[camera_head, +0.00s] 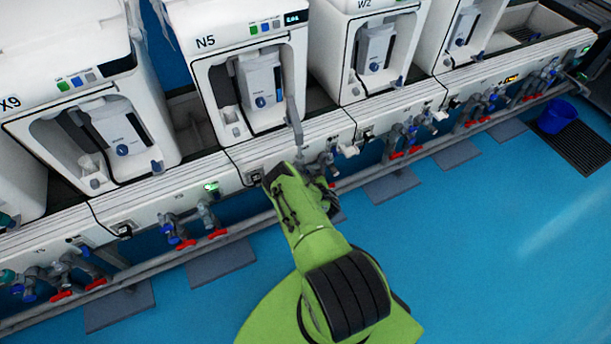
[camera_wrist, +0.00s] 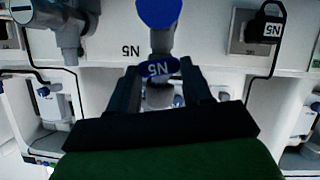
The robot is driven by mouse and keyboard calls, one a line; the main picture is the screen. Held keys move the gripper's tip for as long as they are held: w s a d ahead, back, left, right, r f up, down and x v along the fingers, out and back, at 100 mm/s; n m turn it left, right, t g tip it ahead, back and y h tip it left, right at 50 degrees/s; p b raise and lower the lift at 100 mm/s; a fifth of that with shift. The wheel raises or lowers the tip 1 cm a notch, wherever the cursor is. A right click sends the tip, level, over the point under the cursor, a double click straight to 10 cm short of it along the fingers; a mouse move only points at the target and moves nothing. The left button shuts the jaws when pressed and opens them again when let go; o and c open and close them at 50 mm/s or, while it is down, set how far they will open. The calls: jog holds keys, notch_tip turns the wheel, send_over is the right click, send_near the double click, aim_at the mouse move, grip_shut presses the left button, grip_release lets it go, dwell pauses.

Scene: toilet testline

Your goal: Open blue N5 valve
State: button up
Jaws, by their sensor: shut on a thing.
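The blue N5 valve handle (camera_wrist: 157,68) shows its label upside down in the wrist view. My gripper (camera_wrist: 160,72) has its two dark fingers on either side of this handle and is shut on it. A grey pipe fitting runs above the handle to a larger blue disc (camera_wrist: 160,10) at the top edge. In the head view my gripper (camera_head: 312,180) reaches the pipe row below the white N5 machine (camera_head: 207,62), and the arm hides the blue handle there. The exact turn of the valve cannot be told.
A grey fitting (camera_wrist: 62,22) stands at the upper left of the wrist view, and an N5-tagged socket (camera_wrist: 262,32) at the right. Other blue and red valves (camera_head: 190,230) line the rail. A blue bucket (camera_head: 557,116) stands far right. Blue floor in front is open.

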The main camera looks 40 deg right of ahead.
jog(key=shift+a+f+n+h+b, duration=0.1)
jog(key=shift+a+n+h+b, duration=0.05)
jog(key=shift+n+h+b, duration=0.4)
jog(key=shift+a+f+n+h+b, duration=0.1)
jog(key=shift+n+h+b, duration=0.25)
jog(key=shift+n, duration=0.3)
jog(key=o, duration=1.1)
jog(key=shift+c, duration=0.2)
jog(key=shift+r, duration=0.1)
